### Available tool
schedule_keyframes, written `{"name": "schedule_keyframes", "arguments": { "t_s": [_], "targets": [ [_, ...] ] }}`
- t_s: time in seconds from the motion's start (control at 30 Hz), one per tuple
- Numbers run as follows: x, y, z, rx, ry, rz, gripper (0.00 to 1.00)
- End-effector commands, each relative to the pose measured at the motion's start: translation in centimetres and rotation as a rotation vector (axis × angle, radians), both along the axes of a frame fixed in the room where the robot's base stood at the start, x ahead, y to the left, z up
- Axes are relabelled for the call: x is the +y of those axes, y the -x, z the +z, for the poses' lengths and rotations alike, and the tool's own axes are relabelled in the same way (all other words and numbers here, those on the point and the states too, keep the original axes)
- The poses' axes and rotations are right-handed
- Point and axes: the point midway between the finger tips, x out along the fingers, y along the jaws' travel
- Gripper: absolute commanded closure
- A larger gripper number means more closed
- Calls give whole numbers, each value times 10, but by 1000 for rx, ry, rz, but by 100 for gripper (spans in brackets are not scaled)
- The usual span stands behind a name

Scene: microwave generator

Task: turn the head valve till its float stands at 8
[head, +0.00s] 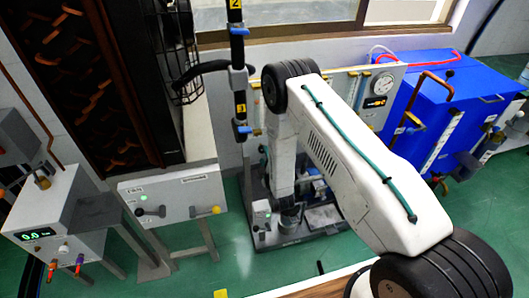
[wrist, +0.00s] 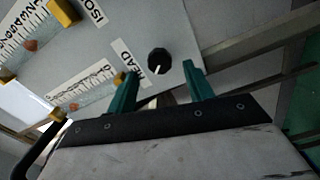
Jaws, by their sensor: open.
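The scale's numbers are too small to read surely. In the head view my arm covers the knob and gripper.
A second scale (wrist: 32,30) with its own float and the label ISO lies at the upper left of the wrist view. Metal rails run right of the panel. In the head view a blue tank (head: 440,95) stands right and a grey box (head: 172,195) left.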

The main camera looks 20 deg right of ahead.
Motion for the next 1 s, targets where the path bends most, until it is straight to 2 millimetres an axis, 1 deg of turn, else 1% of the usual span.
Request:
{"name": "schedule_keyframes", "arguments": {
  "t_s": [0.03, 0.1, 0.27, 0.8, 0.87, 0.93, 0.97, 1.0],
  "targets": [
    [0, 9, 0, 2, 1, 0, 48],
    [-1, 18, 0, 1, 1, -1, 48],
    [-2, 31, 0, -1, 1, -1, 48],
    [-2, 33, 0, 0, -11, -2, 48],
    [-2, 33, -6, 32, -44, -3, 48],
    [-2, 34, -23, 114, -97, -9, 48],
    [-2, 37, -34, 165, -125, -13, 48],
    [-3, 43, -51, 251, -165, -23, 48]
  ]
}}
